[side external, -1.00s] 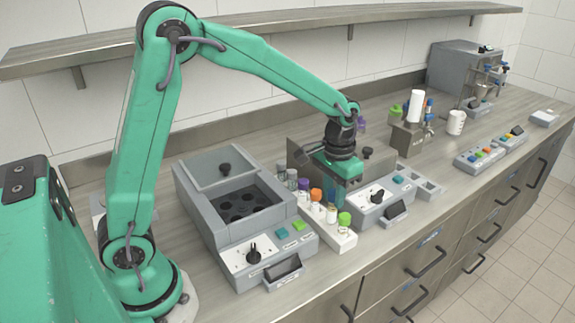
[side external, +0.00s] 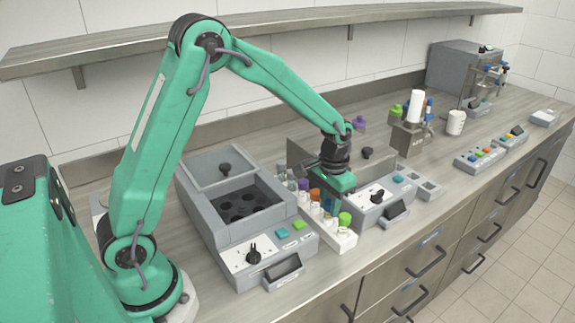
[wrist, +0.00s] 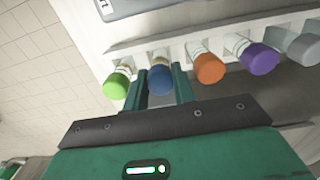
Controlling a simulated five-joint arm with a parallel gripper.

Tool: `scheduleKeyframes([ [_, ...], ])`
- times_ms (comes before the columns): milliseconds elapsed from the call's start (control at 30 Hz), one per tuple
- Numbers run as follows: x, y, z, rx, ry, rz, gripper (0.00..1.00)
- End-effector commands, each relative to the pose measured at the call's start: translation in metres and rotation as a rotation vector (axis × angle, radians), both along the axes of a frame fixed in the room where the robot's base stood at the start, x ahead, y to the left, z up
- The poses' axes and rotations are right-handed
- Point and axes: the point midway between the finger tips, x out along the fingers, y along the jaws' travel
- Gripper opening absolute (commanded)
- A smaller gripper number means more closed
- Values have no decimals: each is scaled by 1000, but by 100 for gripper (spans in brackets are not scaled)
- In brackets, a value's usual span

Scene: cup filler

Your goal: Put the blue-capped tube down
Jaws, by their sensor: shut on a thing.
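The blue-capped tube (wrist: 160,79) is between the two fingers of my gripper (wrist: 160,88) in the wrist view, and the gripper is shut on it. It is in line with the row of tubes in the white rack (wrist: 172,40), between a green-capped tube (wrist: 116,86) and an orange-capped tube (wrist: 208,67). I cannot tell whether its lower end rests fully in the rack. In the side view my gripper (side external: 331,199) is low at the rack (side external: 345,243), and the blue cap is not clearly visible there.
A purple-capped tube (wrist: 259,57) and a grey-capped tube (wrist: 303,47) continue the row. A grey device with dark wells (side external: 213,223) stands left of the rack. A grey box with a black knob (side external: 364,207) stands close on the right. Bare counter (side external: 335,268) lies in front.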

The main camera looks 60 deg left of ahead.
Motion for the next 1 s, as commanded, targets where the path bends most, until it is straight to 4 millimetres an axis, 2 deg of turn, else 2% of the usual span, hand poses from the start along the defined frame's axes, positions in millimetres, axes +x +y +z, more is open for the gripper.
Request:
scheduleKeyframes([
  [433, 0, 0, -5, 0, 1, 0, 4],
  [467, 0, 0, -4, 0, 0, 0, 32],
  [500, 0, 0, -4, 0, 0, 0, 35],
  [833, 0, 0, -3, 0, -1, 0, 35],
  [1000, 0, 0, 5, 0, -2, 0, 35],
])
